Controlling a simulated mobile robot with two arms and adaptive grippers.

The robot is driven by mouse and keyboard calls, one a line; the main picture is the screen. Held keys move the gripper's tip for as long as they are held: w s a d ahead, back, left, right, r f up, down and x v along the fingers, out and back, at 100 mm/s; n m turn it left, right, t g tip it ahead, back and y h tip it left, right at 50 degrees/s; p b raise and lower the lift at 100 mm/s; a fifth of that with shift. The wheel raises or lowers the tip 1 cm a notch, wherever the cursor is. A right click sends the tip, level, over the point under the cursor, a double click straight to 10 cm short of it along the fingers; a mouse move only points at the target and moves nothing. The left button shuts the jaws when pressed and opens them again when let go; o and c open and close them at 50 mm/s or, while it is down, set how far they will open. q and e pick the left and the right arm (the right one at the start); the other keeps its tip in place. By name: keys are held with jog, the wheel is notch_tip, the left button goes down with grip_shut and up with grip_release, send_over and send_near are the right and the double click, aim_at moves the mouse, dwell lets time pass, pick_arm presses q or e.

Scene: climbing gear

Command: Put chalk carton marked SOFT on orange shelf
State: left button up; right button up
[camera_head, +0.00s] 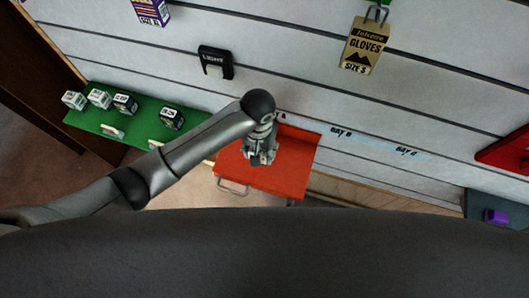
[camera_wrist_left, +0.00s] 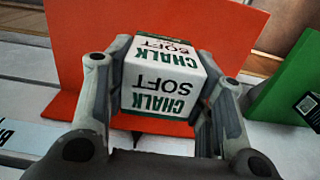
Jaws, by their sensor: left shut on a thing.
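The white-and-green chalk carton (camera_wrist_left: 163,80) reads CHALK SOFT in the left wrist view. My left gripper (camera_head: 262,157) is shut on it, with one finger on each side. In the head view the gripper hides the carton. The orange shelf (camera_head: 288,172) is below the gripper there, fixed to the slatted wall. It also fills the area behind the carton in the left wrist view (camera_wrist_left: 75,45). I cannot tell whether the carton touches the shelf. My right gripper is not in view.
A green shelf (camera_head: 85,117) at left holds several small cartons. A black holder (camera_head: 215,62) and a gloves package (camera_head: 365,45) hang on the wall. A red shelf (camera_head: 508,150) is at far right. The orange shelf's visible surface looks bare.

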pick_arm(q)
jog(key=shift+w+d+f, duration=0.3)
jog(key=shift+d+f, duration=0.1)
jog(key=shift+f, duration=0.15)
jog(key=shift+w+d+f, duration=0.3)
jog(key=shift+d+f, duration=0.1)
jog(key=shift+f, duration=1.6)
jog(key=shift+s+a+f, duration=0.1)
jog(key=shift+f, duration=0.05)
jog(key=o, duration=1.1)
notch_tip(320, 180, up, 12)
jog(key=shift+r, duration=0.2)
